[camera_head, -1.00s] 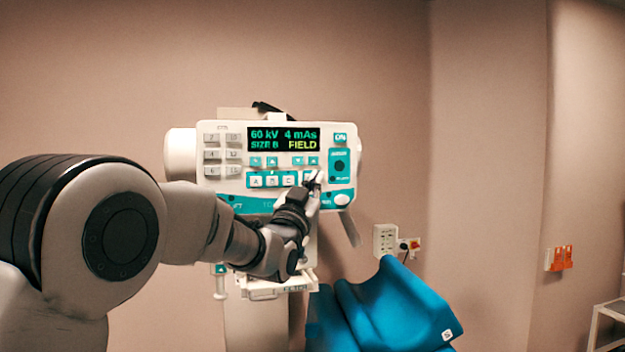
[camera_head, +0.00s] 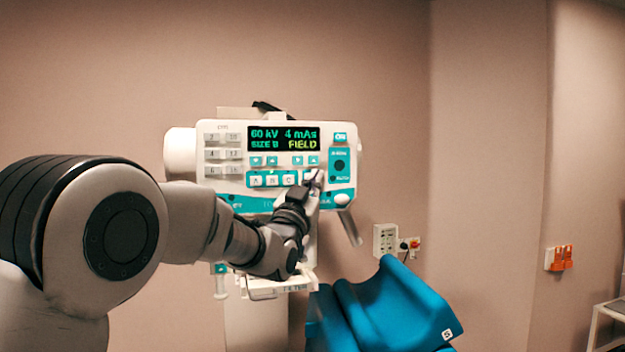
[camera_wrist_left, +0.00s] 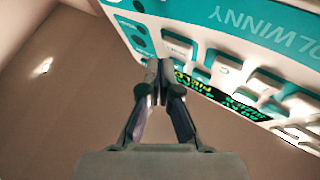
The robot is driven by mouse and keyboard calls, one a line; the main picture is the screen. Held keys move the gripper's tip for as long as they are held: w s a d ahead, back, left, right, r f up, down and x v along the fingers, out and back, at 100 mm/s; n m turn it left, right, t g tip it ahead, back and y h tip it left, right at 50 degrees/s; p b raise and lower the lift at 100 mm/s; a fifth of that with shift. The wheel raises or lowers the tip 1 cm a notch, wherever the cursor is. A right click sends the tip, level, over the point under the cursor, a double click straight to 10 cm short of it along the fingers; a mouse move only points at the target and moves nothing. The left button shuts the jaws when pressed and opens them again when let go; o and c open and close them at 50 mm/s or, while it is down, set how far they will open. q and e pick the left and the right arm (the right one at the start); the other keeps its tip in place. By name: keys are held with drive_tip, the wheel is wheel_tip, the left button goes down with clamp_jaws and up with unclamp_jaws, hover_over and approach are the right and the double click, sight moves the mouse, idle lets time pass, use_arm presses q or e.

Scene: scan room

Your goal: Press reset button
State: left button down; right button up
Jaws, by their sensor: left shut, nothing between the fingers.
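A white and teal control panel (camera_head: 225,185) faces me, with a lit display (camera_head: 283,139) reading "60 kV 4 mAs SIZE B FIELD". A row of white lettered buttons (camera_head: 272,180) runs below the display. I cannot read any reset label. My left gripper (camera_head: 314,178) is shut and empty, its tips at the right end of that row, hiding part of it. In the left wrist view the shut fingertips (camera_wrist_left: 158,75) are close to the panel, near the end button (camera_wrist_left: 179,44). Whether they touch it I cannot tell. My right gripper is out of view.
Grey keys (camera_head: 222,155) lie at the panel's left, and a teal ON key (camera_head: 341,138) at its top right. A white knob (camera_head: 342,199) sits lower right. A blue draped item (camera_head: 395,305) is below right. A wall socket (camera_head: 385,240) is behind.

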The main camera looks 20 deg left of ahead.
use_arm(q)
drive_tip(key=shift+w+a, duration=0.2)
drive_tip(key=shift+w, duration=0.05)
drive_tip(key=shift+w+a, duration=0.2)
drive_tip(key=shift+w, duration=0.15)
idle(0.7)
drive_tip(key=shift+s+d+b, duration=0.5)
drive_tip(key=shift+s+b, duration=0.25)
drive_tip(key=s+d+b, duration=0.1)
drive_tip(key=s+b, duration=0.1)
drive_tip(key=s+d+b, duration=0.1)
drive_tip(key=s, duration=0.1)
drive_tip(key=shift+d, duration=0.35)
